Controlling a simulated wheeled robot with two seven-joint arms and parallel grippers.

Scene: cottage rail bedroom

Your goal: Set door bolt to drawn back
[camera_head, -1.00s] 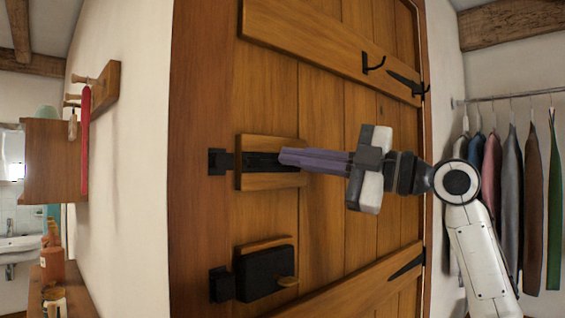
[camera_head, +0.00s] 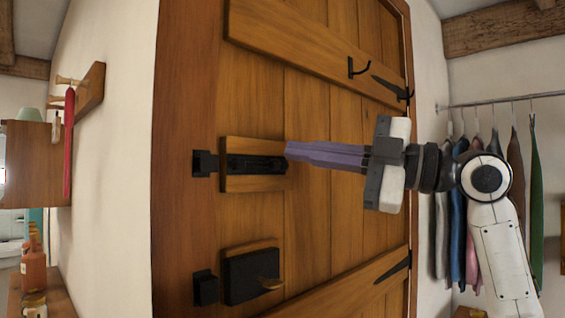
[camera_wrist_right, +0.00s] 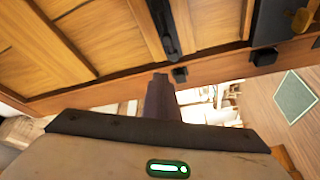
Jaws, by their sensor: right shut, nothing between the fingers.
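The door bolt (camera_head: 256,165) is a black bar on a wooden backing board on the plank door. Its black keeper (camera_head: 205,163) sits on the door frame just left of the board. Whether the bar's end enters the keeper is too small to tell. The bolt also shows in the right wrist view (camera_wrist_right: 164,28), with the keeper (camera_wrist_right: 180,74) near the fingers. My right gripper (camera_head: 288,150) is shut and empty. Its purple fingers point left, with their tips by the bolt's right end; contact is not clear. My left gripper is not in view.
A black lock box (camera_head: 250,275) with a brass knob is below the bolt. A coat hook (camera_head: 357,67) is higher on the door. Clothes hang from a rail (camera_head: 500,101) at right, behind my arm. A peg rack (camera_head: 90,88) is on the left wall.

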